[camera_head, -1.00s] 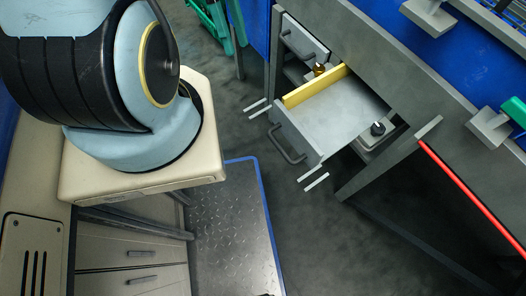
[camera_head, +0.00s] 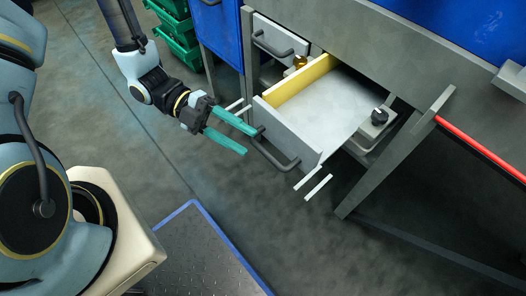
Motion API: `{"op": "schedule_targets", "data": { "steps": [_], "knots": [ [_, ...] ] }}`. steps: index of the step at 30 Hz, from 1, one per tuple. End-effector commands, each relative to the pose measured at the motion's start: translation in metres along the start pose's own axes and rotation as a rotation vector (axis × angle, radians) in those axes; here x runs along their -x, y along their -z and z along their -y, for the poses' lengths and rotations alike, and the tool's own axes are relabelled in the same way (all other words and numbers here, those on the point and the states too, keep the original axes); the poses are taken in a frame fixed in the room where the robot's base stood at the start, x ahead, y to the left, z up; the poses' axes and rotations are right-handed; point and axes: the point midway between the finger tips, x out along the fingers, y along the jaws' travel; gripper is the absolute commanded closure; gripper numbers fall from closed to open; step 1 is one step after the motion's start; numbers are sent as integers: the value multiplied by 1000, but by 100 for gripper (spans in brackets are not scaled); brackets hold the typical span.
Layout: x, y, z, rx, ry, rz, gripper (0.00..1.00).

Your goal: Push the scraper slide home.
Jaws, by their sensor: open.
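The scraper slide (camera_head: 322,103) is a grey tray-like drawer with a yellow bar along its far left side. It stands pulled out of the grey machine frame. Its upright front panel (camera_head: 286,128) carries a dark bar handle (camera_head: 274,158). My gripper (camera_head: 250,142) has two teal fingers, spread apart with nothing between them. It is at the left of the front panel, its fingertips pointing at the left end of the handle. I cannot tell whether a finger touches the handle or panel.
A second, closed drawer with a handle (camera_head: 272,43) is beyond the slide. A black knob (camera_head: 379,115) is at the slide's right. Green crates (camera_head: 177,38) stand at upper left. A blue-edged plate (camera_head: 200,252) lies on the floor, and the floor before the slide is clear.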

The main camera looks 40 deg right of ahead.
Motion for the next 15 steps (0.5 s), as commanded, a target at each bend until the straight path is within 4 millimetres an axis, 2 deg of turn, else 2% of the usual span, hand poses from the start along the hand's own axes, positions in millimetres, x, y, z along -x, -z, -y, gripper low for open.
{"op": "schedule_targets", "data": {
  "steps": [6, 10, 15],
  "knots": [
    [-40, 1, -1, 0, -1, -3, 53],
    [-56, 0, -1, -1, -1, -2, 53],
    [-65, 0, 0, -2, -1, 0, 53]
  ]
}}
